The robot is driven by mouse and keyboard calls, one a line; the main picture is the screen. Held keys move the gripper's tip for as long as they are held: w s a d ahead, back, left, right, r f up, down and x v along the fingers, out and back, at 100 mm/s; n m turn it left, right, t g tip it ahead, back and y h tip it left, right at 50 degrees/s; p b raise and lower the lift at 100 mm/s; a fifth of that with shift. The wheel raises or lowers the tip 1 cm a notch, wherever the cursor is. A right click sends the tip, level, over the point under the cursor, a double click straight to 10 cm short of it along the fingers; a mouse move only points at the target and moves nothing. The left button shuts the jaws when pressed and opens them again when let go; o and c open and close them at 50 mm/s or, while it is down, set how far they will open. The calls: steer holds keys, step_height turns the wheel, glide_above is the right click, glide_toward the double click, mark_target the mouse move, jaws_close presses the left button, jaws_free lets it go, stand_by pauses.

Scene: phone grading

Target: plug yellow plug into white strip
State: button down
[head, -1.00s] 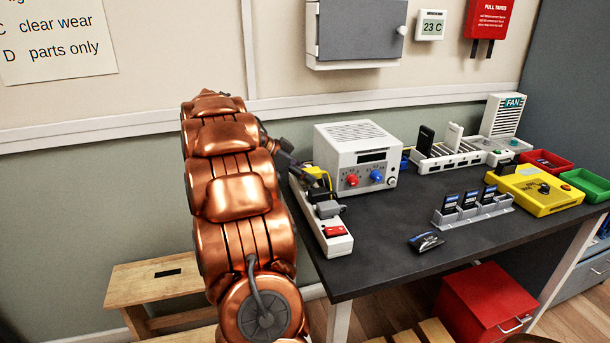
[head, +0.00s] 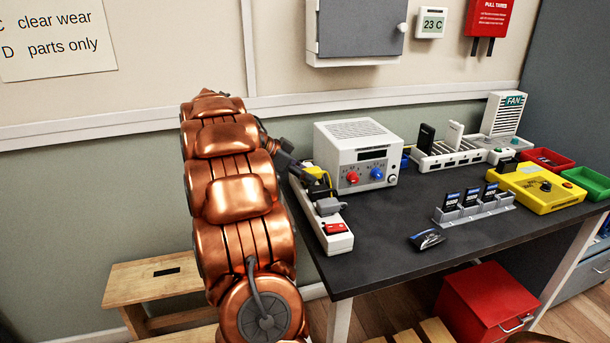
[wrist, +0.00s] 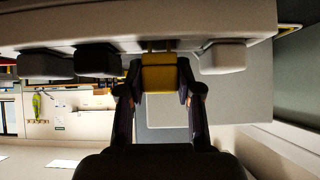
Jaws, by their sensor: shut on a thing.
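The yellow plug (wrist: 160,74) is between my gripper's fingertips (wrist: 160,85) in the wrist view, and my gripper is shut on it. The plug is against or very close to the white strip (wrist: 225,22); I cannot tell whether its pins are in a socket. In the head view the white strip (head: 338,243) lies along the left edge of the dark table. The yellow plug (head: 317,174) shows near the strip's far part, with my gripper (head: 308,170) at it, partly hidden by my arm.
A white power supply box (head: 356,150) stands close to the right.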

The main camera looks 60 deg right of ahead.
steer(key=shift+f+b, duration=0.85)
steer(key=shift+b, duration=0.2)
stand_by(0.7)
steer(key=c, duration=0.7)
jaws_free()
steer(key=shift+a, duration=0.1)
steer(key=shift+r, duration=0.15)
step_height(320, 180, up, 3)
steer(key=p, duration=0.4)
steer(key=shift+r+p, duration=0.15)
steer(key=shift+p, duration=0.9)
